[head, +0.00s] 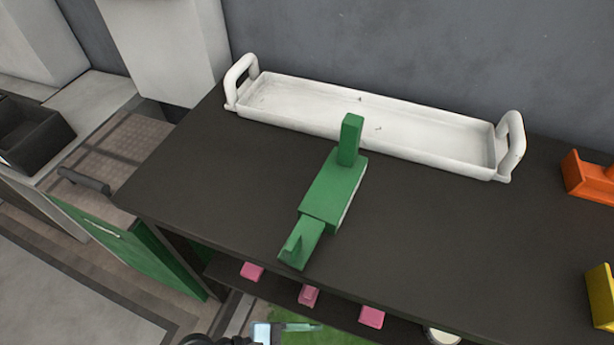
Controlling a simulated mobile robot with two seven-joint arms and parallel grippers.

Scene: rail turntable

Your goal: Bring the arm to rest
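A part that looks like my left gripper (285,330) shows at the bottom edge, below the dark table's front edge. It is pale with a thin teal finger pointing right, and a black link lies to its left. It is mostly cut off by the frame, so its opening and anything in it cannot be told. It is apart from the things on the tabletop. My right gripper is not in view. A green block piece (335,190) with an upright post and a low hooked front end stands on the dark table (430,235).
A long white tray (375,155) with two handles stands empty at the table's back. An orange piece (588,180) and a yellow piece (602,297) are at the right. Pink blocks (371,317) show below the front edge. A green-fronted cabinet (115,240) stands left.

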